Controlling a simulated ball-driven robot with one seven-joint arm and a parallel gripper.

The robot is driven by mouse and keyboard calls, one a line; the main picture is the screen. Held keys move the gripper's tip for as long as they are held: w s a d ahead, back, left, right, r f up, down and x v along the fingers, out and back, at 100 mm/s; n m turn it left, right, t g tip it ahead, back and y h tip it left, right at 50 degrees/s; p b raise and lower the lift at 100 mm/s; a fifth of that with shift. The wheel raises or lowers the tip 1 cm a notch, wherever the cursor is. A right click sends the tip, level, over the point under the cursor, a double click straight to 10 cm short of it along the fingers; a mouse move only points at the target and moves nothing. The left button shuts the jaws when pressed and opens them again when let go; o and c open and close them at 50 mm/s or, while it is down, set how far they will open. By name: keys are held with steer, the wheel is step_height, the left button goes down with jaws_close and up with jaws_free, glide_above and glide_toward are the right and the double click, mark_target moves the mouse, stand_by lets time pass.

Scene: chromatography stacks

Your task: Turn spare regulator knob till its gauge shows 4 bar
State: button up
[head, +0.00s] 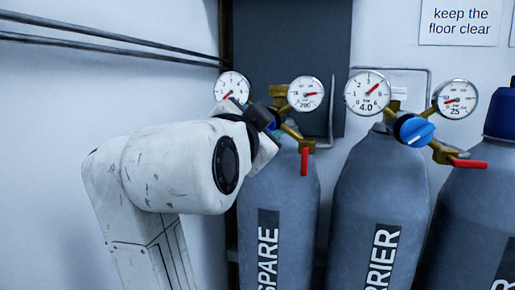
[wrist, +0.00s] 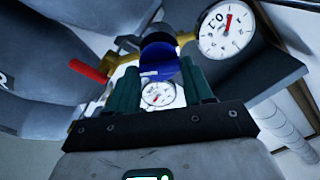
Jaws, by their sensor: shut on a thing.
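The spare cylinder (head: 278,190) carries a brass regulator with two round gauges. Its left gauge (head: 232,87) has a red needle pointing low and left, near the low end of the dial. The wrist view shows this gauge (wrist: 227,30) upside down; its large digits look like 0.7, but I cannot be sure. Its right gauge (head: 305,94) has its needle pointing right. The spare knob (wrist: 158,66) is blue and mostly hidden by my gripper in the head view. My gripper (wrist: 160,88) is shut on the knob, with a green finger on each side.
The carrier cylinder (head: 375,185) stands to the right with its own blue knob (head: 414,130) and a gauge (head: 368,93) reading 4.0. A red lever (head: 305,161) sits just right of my gripper. Another cylinder (head: 475,215) stands at far right; pipes run along the left wall.

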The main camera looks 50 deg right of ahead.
steer(key=shift+f+m+b, duration=0.2)
steer(key=shift+m+b, duration=2.6)
steer(key=shift+m, duration=1.05)
steer(key=shift+f+m+b, duration=0.2)
steer(key=shift+m+b, duration=2.6)
steer(key=shift+m, duration=1.05)
steer(key=shift+s, duration=0.1)
steer(key=o, duration=1)
steer(key=shift+r, duration=0.1)
steer(key=shift+o, duration=0.2)
steer(key=shift+a, duration=0.1)
steer(key=v, duration=1)
steer(key=shift+a, duration=0.3)
steer(key=shift+s, duration=0.1)
